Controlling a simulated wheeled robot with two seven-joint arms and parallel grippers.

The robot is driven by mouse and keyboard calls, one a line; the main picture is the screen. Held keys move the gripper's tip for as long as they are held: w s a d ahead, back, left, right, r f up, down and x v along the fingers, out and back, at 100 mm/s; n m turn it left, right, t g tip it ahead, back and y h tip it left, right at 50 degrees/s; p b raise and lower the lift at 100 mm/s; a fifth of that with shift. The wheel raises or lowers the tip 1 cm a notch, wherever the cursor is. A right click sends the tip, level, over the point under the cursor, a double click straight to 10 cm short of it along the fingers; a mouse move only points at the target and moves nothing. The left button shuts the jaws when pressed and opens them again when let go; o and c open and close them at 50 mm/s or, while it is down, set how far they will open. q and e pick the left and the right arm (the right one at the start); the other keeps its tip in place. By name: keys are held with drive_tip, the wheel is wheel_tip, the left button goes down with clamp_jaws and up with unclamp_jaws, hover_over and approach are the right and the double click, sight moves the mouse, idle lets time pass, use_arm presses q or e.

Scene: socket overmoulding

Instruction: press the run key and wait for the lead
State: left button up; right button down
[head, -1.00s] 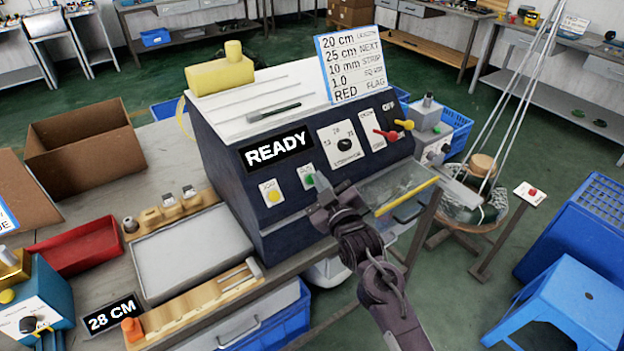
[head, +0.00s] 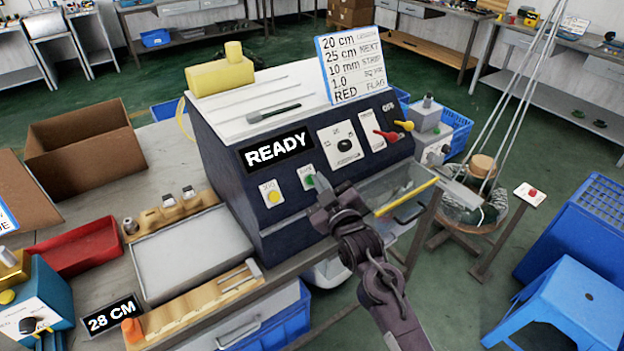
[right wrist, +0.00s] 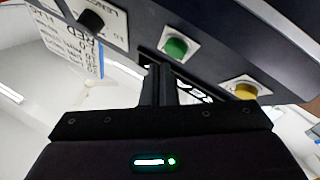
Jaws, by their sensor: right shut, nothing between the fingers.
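The dark blue machine (head: 290,225) stands on the bench, and its display (head: 275,149) reads READY. The green run key (head: 309,181) is on its front panel, right of a yellow key (head: 273,197). My right gripper (head: 321,184) is shut and empty, its tips close to the green key. In the right wrist view the green key (right wrist: 176,47) lies just beyond the fingertips (right wrist: 160,62); I cannot tell whether they touch it. No lead shows clearly at the machine's outlet. My left gripper is not in view.
A grey tray (head: 190,254) and a wooden rack (head: 190,305) lie left of the machine. A guard with a yellow edge (head: 407,197) juts out on its right. A card (head: 351,68) with settings stands on top.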

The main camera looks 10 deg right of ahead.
drive_tip(key=shift+w+f, duration=0.1)
drive_tip(key=shift+f, duration=0.05)
idle(0.6)
drive_tip(key=shift+w+a+f, duration=0.1)
drive_tip(key=shift+w+f, duration=0.05)
drive_tip(key=shift+w, duration=0.1)
